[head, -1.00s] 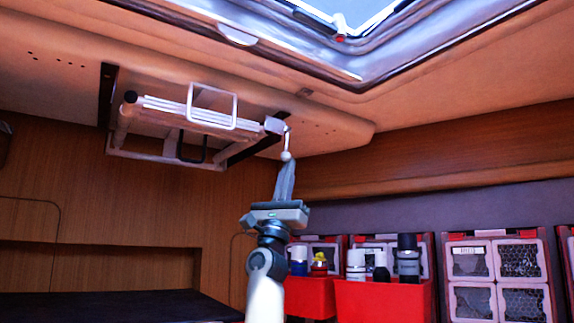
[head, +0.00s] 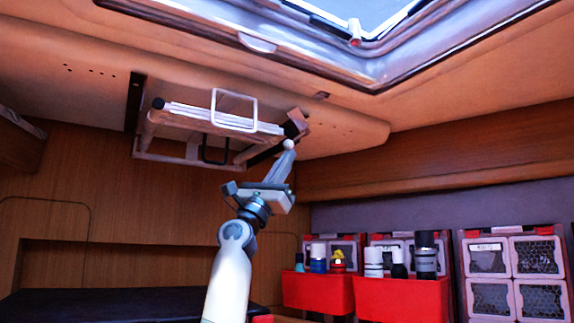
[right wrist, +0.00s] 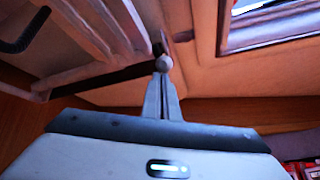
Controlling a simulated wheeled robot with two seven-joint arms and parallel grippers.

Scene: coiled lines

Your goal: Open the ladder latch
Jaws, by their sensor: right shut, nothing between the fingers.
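The folded white ladder (head: 225,117) is stowed against the ceiling panel; its rails also show in the right wrist view (right wrist: 95,30). At its right end is the latch (head: 296,124), a dark block with a pale piece. A pale round knob (head: 289,144) hangs just below it. My right gripper (head: 286,155) reaches up from below with its fingers shut and empty. Its tips are at the knob, which shows right above them in the right wrist view (right wrist: 164,63). I cannot tell whether they touch it. My left gripper is not in view.
A roof hatch (head: 375,60) opens in the ceiling at the upper right. Red bins (head: 400,298) with bottles and white-framed crates (head: 515,262) stand at the lower right. A dark surface (head: 90,308) lies at the lower left. The space around my right gripper is clear.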

